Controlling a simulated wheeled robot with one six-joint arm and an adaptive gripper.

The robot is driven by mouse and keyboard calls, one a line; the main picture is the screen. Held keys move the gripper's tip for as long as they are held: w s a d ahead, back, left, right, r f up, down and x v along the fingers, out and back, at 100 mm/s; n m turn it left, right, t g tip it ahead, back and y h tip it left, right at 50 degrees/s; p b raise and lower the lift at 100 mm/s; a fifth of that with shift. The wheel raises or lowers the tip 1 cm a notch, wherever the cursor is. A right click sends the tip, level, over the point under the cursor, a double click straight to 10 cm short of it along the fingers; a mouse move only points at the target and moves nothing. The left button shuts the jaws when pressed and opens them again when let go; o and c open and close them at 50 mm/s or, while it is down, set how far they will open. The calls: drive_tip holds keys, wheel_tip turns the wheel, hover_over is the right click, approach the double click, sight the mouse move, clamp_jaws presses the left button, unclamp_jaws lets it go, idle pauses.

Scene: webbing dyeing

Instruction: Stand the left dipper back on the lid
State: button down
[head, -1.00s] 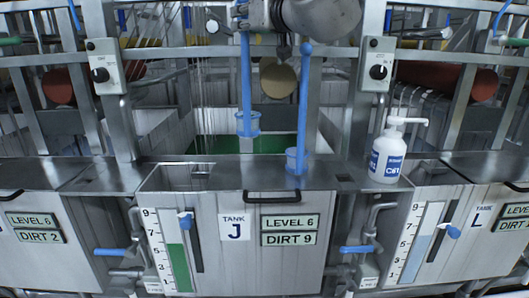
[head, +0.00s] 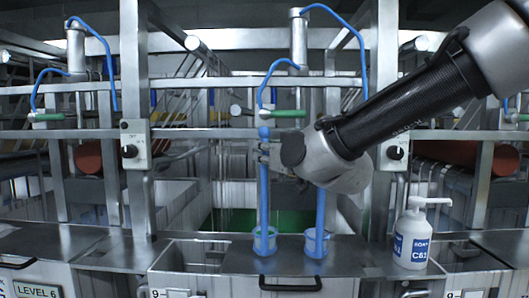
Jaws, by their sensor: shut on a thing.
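The left dipper (head: 264,195) is blue, with a long upright handle and a cup at its foot. My gripper (head: 266,152) is shut on its handle, below the knob at the top. Its cup is over the steel lid (head: 285,264), level with the cup of the right dipper; whether it touches the lid or hangs just above it, I cannot tell. The right dipper (head: 320,210) is also blue and stands upright on the lid, just to the right. My gripper and wrist hide the top of the right dipper's handle.
Green dye (head: 230,221) shows in the tank behind the lid. A white pump bottle (head: 411,235) stands on the steel top to the right. A black handle (head: 290,284) is at the lid's front. Rails, posts and blue hoses are behind.

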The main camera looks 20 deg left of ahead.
drive_tip(key=c, duration=1.4)
unclamp_jaws()
drive_tip(key=shift+f, duration=0.1)
drive_tip(key=v, duration=1.2)
